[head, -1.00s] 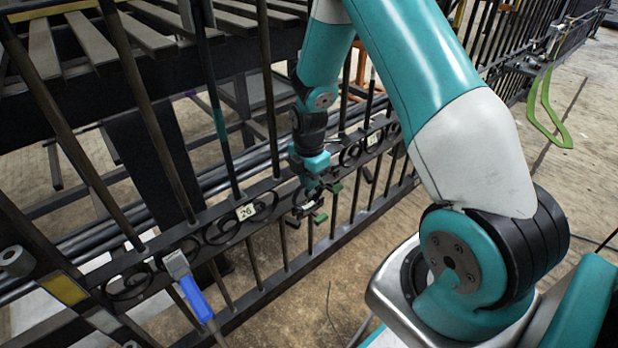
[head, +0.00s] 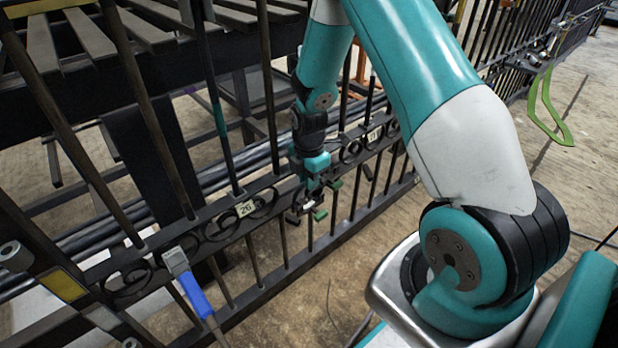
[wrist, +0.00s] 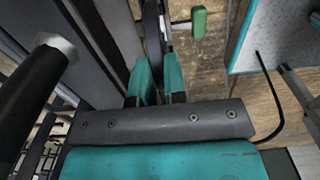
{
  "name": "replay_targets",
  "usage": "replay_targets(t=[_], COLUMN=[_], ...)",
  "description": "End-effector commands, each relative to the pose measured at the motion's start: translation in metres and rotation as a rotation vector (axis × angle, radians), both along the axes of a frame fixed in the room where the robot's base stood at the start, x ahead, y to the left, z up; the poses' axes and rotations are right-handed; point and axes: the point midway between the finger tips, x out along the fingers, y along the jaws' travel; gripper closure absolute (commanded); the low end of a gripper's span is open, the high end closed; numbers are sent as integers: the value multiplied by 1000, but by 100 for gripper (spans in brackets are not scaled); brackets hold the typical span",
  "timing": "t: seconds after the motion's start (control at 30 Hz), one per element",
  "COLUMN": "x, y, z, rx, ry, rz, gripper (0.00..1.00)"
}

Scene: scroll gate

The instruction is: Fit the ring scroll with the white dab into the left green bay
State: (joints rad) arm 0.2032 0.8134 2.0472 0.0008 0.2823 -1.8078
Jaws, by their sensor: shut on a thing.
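My gripper (head: 313,188) is at the gate's scroll band, between number plates 26 and 31. In the wrist view my gripper (wrist: 159,88) is shut on a dark, curved piece, the ring scroll (wrist: 153,38), seen nearly edge-on. I cannot make out the white dab for certain. A green block (wrist: 198,22) on a short metal pin is just right of the ring. In the head view green parts (head: 320,215) show just below my gripper. Which bay they belong to, and whether the ring is seated, I cannot tell.
The black gate (head: 255,225) has upright bars and scrolls on both sides of my gripper. A blue-handled brush (head: 195,295) hangs at lower left. Bare floor lies in front of the gate.

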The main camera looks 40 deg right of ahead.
Motion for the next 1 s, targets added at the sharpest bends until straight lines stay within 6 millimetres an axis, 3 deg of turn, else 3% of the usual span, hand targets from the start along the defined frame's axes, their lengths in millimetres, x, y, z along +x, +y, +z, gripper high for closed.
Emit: replay_targets(t=[0.03, 0.13, 0.17, 0.4, 0.53, 0.67, 1.0], x=[0, 0, 0, 0, 1, 1, 1], y=[0, 0, 0, 0, 0, 0, 0], z=[0, 0, 0, 1, 12, 38, 125], rx=[0, 0, 0, 0, 0, -1, -1], ry=[-1, -1, 0, 0, -2, -4, -5], rz=[0, 0, 0, 0, 0, 0, 0], gripper=[83, 60, 58, 58, 58, 58, 58])
